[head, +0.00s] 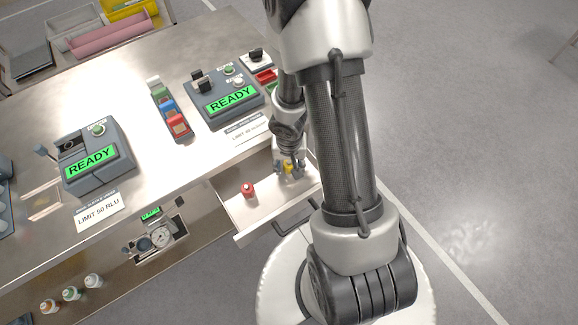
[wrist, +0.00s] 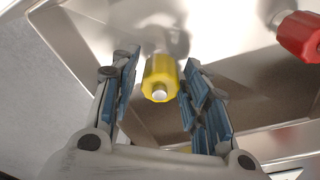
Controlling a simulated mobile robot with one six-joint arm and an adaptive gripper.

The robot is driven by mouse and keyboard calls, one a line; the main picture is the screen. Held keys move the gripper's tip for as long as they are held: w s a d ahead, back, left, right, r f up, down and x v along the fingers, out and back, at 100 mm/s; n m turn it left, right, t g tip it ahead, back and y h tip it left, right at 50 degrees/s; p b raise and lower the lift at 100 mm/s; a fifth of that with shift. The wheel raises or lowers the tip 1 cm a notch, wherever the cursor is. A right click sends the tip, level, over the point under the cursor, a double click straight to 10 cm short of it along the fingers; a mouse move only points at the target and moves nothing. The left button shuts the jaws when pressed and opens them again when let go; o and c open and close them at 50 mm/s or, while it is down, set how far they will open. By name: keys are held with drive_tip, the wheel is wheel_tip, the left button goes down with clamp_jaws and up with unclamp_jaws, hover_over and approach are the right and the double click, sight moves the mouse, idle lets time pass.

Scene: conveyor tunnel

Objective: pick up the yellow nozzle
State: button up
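The yellow nozzle (wrist: 160,76) has a pale tip and lies between the two blue-padded fingers of my gripper (wrist: 160,90) in the wrist view. Gaps show on both sides of it, so the fingers are open around it and not pressing on it. In the head view my gripper (head: 289,164) reaches down into an open drawer (head: 264,207), and a small bit of the yellow nozzle (head: 288,169) shows at the fingers. My arm hides part of this area.
A red nozzle (head: 248,190) stands apart in the drawer; it also shows in the wrist view (wrist: 301,36). The drawer walls are close around my gripper. Devices with green READY screens (head: 231,98) stand on the metal counter (head: 130,88) above.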

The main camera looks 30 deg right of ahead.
sight(289, 162)
drive_tip(key=c, duration=0.8)
drive_tip(key=shift+o, duration=0.2)
wheel_tip(289, 162, up, 20)
drive_tip(key=p, duration=1.9)
drive_tip(key=o, duration=0.5)
drive_tip(key=shift+c, duration=0.2)
clamp_jaws()
